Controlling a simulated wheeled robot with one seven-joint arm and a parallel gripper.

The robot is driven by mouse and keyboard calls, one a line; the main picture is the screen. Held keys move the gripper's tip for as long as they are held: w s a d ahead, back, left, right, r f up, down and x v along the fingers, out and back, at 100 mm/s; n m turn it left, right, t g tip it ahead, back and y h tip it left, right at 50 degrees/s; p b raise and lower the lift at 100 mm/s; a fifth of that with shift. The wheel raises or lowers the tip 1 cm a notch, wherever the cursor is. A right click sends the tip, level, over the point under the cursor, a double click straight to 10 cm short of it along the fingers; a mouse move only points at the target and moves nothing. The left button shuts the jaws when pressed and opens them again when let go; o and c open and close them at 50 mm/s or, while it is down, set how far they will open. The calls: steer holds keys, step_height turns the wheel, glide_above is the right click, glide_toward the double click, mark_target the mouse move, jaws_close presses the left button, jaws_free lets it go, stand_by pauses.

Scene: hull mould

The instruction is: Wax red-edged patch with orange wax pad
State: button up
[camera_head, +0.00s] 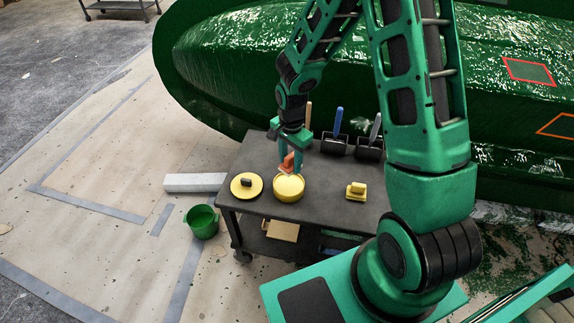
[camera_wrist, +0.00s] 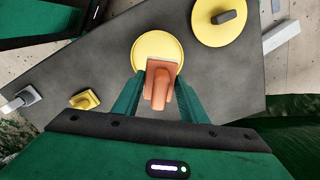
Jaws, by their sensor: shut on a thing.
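My gripper (camera_head: 291,157) is above the dark cart top, its jaws shut on the orange wax pad (camera_head: 287,162). In the wrist view the orange pad (camera_wrist: 158,84) sits between the two green fingers, over the near part of a round yellow tin (camera_wrist: 168,46). The tin (camera_head: 289,190) stands on the cart, with pale yellow content. I cannot tell whether the pad touches it. The red-edged patch (camera_head: 529,72) is on the green hull at the upper right, far from my gripper.
A yellow lid with a dark knob (camera_head: 246,186) and a yellow pad (camera_head: 357,190) lie on the cart (camera_head: 325,200). Blue-handled (camera_head: 338,122) and other tools stand in black holders at its back. An orange-edged patch (camera_head: 560,125) is on the hull. A green bucket (camera_head: 202,221) stands on the floor.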

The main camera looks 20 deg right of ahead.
mark_target(289, 185)
steer(key=m, duration=0.1)
steer(key=s+a+m, duration=0.1)
steer(key=shift+s+f+m, duration=0.1)
steer(key=shift+f+m, duration=0.15)
steer(key=shift+m, duration=0.05)
steer(key=shift+d+f, duration=0.1)
steer(key=shift+f, duration=2.85)
steer(key=shift+f, duration=0.55)
steer(key=shift+r, duration=3.55)
